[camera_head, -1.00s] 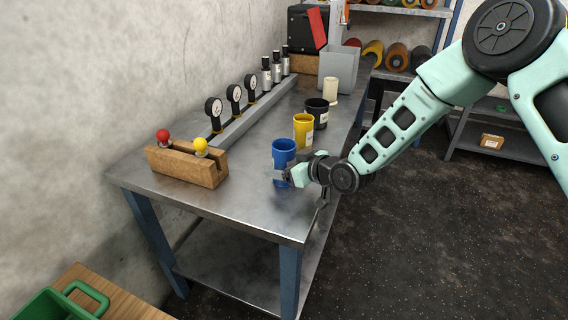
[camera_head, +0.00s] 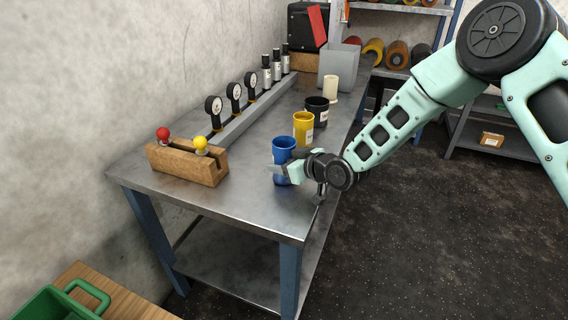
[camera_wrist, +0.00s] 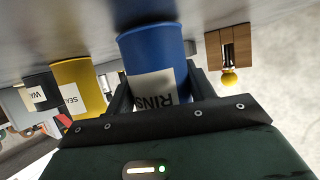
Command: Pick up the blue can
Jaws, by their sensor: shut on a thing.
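The blue can (camera_head: 284,146) stands near the front right of the metal workbench in the head view. In the wrist view the blue can (camera_wrist: 158,58) appears upside down, with a white label reading "RINS", partly hidden by my gripper. My gripper (camera_head: 283,172) is shut on the blue can, with its fingers on either side of it. The fingers also show in the wrist view (camera_wrist: 158,95). The can looks upright; I cannot tell whether its base is still on the bench.
A yellow can (camera_head: 303,128), a black can (camera_head: 317,110) and a cream can (camera_head: 330,90) stand behind it. A wooden block (camera_head: 186,166) with red and yellow knobs is to the left. The bench (camera_head: 235,206) is bare in front.

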